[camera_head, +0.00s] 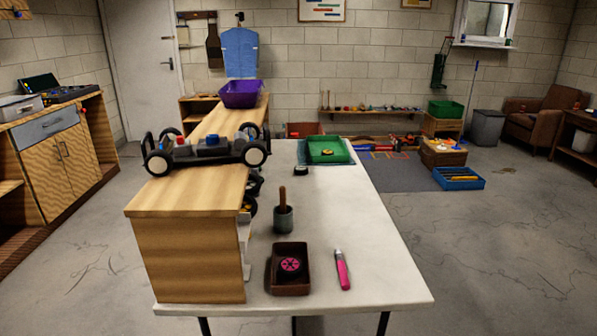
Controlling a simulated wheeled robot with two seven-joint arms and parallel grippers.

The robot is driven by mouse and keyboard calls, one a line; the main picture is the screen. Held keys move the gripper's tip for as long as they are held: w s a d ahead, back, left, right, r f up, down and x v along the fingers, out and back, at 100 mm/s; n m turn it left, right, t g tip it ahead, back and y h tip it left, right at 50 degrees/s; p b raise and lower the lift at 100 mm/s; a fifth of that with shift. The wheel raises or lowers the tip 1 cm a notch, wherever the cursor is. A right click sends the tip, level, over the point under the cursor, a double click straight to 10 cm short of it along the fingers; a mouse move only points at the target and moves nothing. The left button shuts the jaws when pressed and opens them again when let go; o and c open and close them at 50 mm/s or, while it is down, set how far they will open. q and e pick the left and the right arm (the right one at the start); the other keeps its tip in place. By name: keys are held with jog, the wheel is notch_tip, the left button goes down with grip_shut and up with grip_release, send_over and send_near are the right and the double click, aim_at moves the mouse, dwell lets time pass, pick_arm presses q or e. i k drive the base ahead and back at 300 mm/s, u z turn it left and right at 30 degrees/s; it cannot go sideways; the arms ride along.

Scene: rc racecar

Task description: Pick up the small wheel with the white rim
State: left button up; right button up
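A small dark, round-looking object with a pale top (301,170) lies on the white table, just in front of the green tray; it may be the small wheel with the white rim, but it is too small to be sure. The racecar (205,149) stands on the wooden shelf unit, and its near wheels (256,155) have whitish rims. A dark wheel with a pink rim (290,265) lies in the brown tray. A dark wheel with a yellow centre (327,153) lies in the green tray. Neither of my grippers is in view.
The white table (375,260) is mostly clear on its right. The wooden shelf unit (185,200) rises along its left, with more dark wheels (254,184) at its side. A grey cup with a wooden handle (283,217), the brown tray (290,291) and a pink tool (342,270) stand nearer.

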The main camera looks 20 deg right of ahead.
aim_at(300, 170)
jog(key=k, duration=1.65)
jog(key=z, duration=1.25)
jog(key=i, duration=7.45)
jog(key=u, duration=4.8)
jog(key=i, duration=0.5)
